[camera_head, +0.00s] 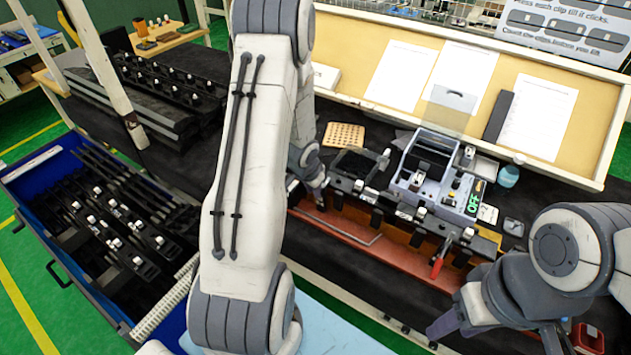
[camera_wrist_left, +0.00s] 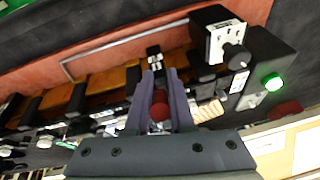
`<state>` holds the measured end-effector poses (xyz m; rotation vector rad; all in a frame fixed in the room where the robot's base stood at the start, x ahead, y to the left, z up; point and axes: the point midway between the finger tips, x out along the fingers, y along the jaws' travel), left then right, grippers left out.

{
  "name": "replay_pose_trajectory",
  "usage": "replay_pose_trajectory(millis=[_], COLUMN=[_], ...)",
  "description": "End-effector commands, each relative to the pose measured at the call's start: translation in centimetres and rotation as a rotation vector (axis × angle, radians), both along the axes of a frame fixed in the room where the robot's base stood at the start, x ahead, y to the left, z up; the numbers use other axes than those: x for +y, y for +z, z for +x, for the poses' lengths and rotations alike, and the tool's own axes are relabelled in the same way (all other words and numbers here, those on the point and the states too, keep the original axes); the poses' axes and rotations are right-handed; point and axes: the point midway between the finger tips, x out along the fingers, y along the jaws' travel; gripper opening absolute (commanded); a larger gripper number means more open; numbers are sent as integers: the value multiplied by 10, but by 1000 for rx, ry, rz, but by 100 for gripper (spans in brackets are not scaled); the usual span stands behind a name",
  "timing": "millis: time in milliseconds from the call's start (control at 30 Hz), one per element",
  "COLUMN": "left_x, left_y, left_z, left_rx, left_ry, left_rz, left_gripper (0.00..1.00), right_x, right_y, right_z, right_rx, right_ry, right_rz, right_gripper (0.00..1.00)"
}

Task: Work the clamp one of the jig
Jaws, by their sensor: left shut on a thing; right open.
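The jig (camera_head: 345,228) is a long fixture with an orange-brown front, a reddish base and black blocks along its top. My left gripper (camera_head: 318,192) is at the jig's left end. In the left wrist view its two purple fingers (camera_wrist_left: 160,103) are shut on a red knob (camera_wrist_left: 160,106), seemingly the handle of clamp one; the rest of that clamp is largely hidden. My right gripper (camera_head: 500,335) is open in the lower right, apart from the jig.
A grey-blue machine (camera_head: 425,172) with a green "OFF" display stands behind the jig. A blue bin (camera_head: 40,182) of black trim parts is at the left. A green lamp (camera_wrist_left: 272,82) glows on a black block in the left wrist view. Papers lie on the sloped board behind.

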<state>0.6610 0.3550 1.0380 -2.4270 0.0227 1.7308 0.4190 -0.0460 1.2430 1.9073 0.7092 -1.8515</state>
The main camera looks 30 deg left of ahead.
Motion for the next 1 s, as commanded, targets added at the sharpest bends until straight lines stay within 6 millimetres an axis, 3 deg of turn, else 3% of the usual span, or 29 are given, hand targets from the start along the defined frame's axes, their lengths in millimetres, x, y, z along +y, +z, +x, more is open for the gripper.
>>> replay_pose_trajectory(millis=[300,333,400,767,1000], left_x=[1,1,2,5,1], left_y=[3,3,3,5,44], left_z=[5,5,4,0,-11], left_rx=[-18,-18,-16,-11,-13], left_ry=[-10,-10,-9,1,-1], left_rz=[3,3,3,2,3], left_gripper=[0,25,51,51,51], right_x=[0,0,0,0,0], right_y=[0,0,0,2,24], right_z=[0,0,0,0,0], right_rx=[0,0,0,0,0], right_ry=[0,0,0,0,1], right_rz=[0,0,0,0,0], right_gripper=[50,50,50,50,50])
